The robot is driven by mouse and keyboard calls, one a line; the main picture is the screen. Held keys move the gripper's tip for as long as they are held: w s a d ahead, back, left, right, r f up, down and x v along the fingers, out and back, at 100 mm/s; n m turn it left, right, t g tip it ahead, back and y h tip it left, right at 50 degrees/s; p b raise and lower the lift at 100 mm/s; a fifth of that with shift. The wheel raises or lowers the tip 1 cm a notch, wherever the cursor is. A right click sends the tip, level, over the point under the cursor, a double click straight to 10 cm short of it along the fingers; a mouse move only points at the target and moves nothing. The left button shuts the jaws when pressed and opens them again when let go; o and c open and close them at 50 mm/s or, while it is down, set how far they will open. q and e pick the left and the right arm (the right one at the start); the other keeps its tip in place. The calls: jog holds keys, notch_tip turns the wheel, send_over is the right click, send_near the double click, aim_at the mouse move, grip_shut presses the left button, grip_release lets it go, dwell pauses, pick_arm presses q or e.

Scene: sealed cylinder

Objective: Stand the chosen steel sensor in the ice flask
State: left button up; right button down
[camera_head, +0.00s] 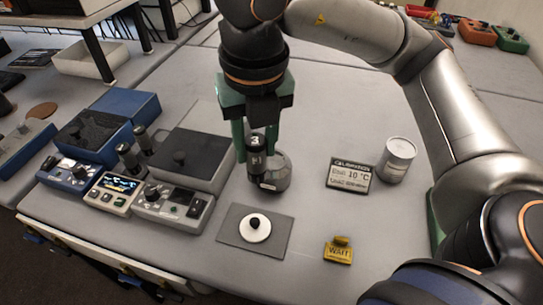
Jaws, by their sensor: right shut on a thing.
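My right gripper (256,148) comes down from above with its green fingers shut on a dark sensor handle (256,142) marked 3. The sensor is upright, and its lower part is hidden by or inside the round glass flask (275,178). I cannot tell how deep it sits or whether it touches the bottom. Two other dark-handled sensors (125,155) (142,138) stand upright among the instruments on the left. My left gripper is not in view.
Blue and grey instrument boxes (170,205) fill the left of the table. A grey mat (228,234) with a white disc (255,229) lies in front of the flask. A yellow WAIT sign (338,252) and a white can (397,160) stand to the right, with clear table between.

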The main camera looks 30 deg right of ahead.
jog(key=w+d+f, duration=0.2)
jog(key=d+f, duration=0.1)
jog(key=w+d+f, duration=0.3)
jog(key=f, duration=0.1)
jog(key=w+d+f, duration=0.2)
jog(key=w+f, duration=0.1)
jog(key=f, duration=0.1)
jog(key=shift+w+d, duration=0.15)
jog(key=shift+d, duration=0.25)
jog(key=shift+f, duration=0.55)
jog(key=shift+f, duration=0.1)
jog(key=shift+f, duration=0.15)
jog(key=c, duration=0.5)
grip_release()
notch_tip(320, 180, up, 12)
jog(key=s, duration=0.1)
jog(key=shift+s+a+r+p, duration=0.2)
jog(key=shift+a+r+p, duration=0.05)
jog(key=shift+p, duration=0.1)
